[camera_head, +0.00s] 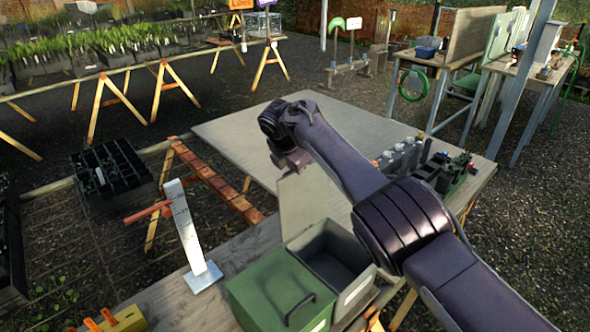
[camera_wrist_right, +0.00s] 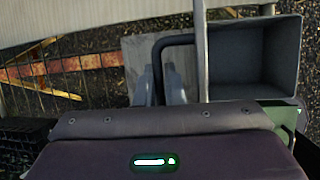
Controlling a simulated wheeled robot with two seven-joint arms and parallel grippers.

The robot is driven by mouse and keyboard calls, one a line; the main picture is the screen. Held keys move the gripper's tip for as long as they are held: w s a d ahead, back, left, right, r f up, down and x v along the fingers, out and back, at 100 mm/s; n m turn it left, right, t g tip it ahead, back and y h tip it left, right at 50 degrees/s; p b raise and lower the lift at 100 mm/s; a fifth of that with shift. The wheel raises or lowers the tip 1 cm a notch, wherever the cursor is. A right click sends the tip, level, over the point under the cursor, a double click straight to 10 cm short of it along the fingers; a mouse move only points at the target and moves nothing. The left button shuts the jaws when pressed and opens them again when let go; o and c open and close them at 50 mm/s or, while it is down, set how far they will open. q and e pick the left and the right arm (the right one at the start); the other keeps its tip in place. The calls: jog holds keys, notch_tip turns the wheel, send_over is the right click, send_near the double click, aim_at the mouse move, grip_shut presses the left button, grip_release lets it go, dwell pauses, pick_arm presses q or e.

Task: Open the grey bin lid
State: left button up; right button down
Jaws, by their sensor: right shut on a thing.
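The grey bin (camera_head: 368,284) stands on the near bench with its dark inside showing. Its grey lid (camera_head: 309,207) stands up, roughly vertical, at the bin's far left side. In the right wrist view the lid (camera_wrist_right: 203,50) is seen nearly edge-on, with the open bin (camera_wrist_right: 253,55) to its right. My right gripper (camera_wrist_right: 160,85) is shut on the lid's dark handle (camera_wrist_right: 172,41). In the head view my right arm reaches in from the lower right, and the grip itself is largely hidden behind the wrist. My left gripper is not in view.
A green bin (camera_head: 272,285) with a shut lid stands beside the grey bin. A white upright post (camera_head: 187,232) with an orange bar stands to its left. Small fittings (camera_head: 402,156) line the right side. The board's back left (camera_head: 235,125) is clear.

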jog(key=c, duration=1.5)
grip_release()
jog(key=shift+f, duration=0.25)
jog(key=shift+c, duration=0.2)
jog(key=shift+r, duration=0.15)
jog(key=b+v, duration=0.1)
jog(key=v, duration=0.6)
jog(key=shift+s+r, duration=0.15)
jog(key=shift+r, duration=0.1)
jog(key=shift+a, duration=0.1)
